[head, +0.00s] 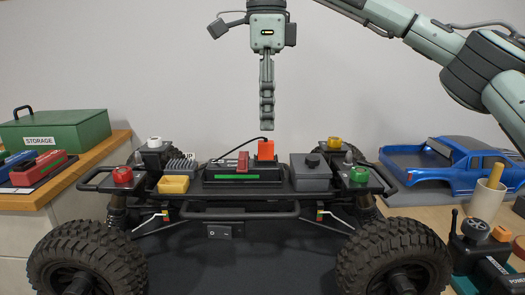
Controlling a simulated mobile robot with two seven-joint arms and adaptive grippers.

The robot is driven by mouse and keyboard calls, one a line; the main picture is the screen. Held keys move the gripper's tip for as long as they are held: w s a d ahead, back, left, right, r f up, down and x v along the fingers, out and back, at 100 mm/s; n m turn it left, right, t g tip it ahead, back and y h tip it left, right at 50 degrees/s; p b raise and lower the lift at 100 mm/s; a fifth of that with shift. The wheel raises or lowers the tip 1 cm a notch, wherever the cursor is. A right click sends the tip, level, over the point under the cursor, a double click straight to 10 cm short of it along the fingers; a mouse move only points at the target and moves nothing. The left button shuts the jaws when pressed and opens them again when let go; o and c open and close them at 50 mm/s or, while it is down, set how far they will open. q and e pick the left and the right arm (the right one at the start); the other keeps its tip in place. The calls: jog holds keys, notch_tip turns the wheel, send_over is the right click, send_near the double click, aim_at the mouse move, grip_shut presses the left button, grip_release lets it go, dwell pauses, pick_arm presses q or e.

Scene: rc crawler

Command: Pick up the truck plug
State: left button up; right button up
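In the head view, an orange-red plug (266,149) stands upright near the middle of the crawler chassis (245,213), at the right end of a black block with a green strip. A thin black cable arcs to it from the left. It looks like the truck plug. My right gripper (267,125) points straight down just above the plug, with a small gap between them in the picture. Its fingers line up edge-on, so I cannot tell whether they are open or shut. The plug is not in its grip. My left gripper is not in view.
A dark red connector (243,161) sits close left of the plug, and a grey box (311,172) stands to its right. A blue truck body (440,167) and a controller (485,250) lie at right. A green storage box (60,132) stands at left.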

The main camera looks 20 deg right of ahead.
aim_at(266, 142)
notch_tip(266, 142, down, 5)
jog(key=shift+w+r, duration=0.1)
jog(key=shift+w, duration=0.05)
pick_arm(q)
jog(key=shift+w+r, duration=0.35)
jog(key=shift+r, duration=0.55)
pick_arm(e)
jog(key=shift+f, duration=0.45)
grip_shut()
